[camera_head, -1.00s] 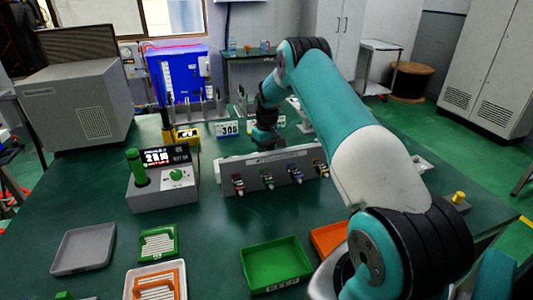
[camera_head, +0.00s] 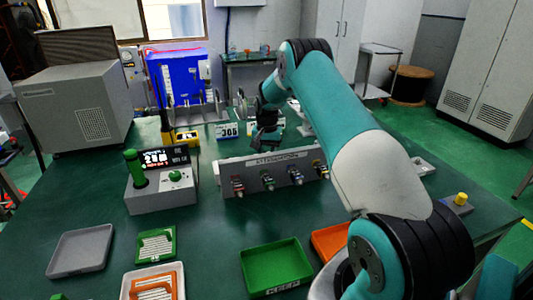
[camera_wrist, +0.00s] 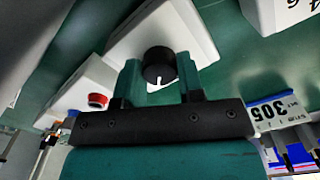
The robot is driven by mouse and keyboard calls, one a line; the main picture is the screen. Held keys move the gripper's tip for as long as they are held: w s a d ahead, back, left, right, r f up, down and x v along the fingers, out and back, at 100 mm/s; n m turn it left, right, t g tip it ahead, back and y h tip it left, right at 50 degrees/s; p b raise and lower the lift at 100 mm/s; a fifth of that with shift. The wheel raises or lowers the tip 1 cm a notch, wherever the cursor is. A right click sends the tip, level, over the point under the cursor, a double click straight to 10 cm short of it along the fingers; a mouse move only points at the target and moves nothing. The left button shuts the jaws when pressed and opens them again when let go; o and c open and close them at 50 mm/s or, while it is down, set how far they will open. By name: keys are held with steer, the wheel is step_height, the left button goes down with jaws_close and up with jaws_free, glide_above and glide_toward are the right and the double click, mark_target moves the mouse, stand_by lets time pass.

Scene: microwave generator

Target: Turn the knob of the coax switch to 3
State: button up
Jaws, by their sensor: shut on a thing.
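The coax switch seems to be the pale box (camera_wrist: 192,28) in the wrist view, with a round black knob (camera_wrist: 158,62) on its face. A white pointer mark on the knob points toward the bottom of that picture. My gripper (camera_wrist: 159,75) has one finger on each side of the knob and is shut on it. No position numbers are readable around the knob. In the head view my gripper (camera_head: 266,136) is behind the attenuator panel, small and dark. The knob cannot be made out there.
The grey attenuator panel (camera_head: 255,181) with several coloured knobs stands in front of my gripper. A box with a green handle (camera_head: 136,168) stands to its left. A "305" card (camera_head: 227,130) is close by. A red button (camera_wrist: 98,100) shows in the wrist view.

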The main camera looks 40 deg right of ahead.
steer(key=shift+w+r+m, duration=0.1)
steer(key=shift+m, duration=0.4)
steer(key=o, duration=0.9)
step_height(320, 180, up, 17)
steer(key=shift+r+b, duration=0.2)
steer(key=shift+b, duration=0.5)
steer(key=shift+a, duration=0.1)
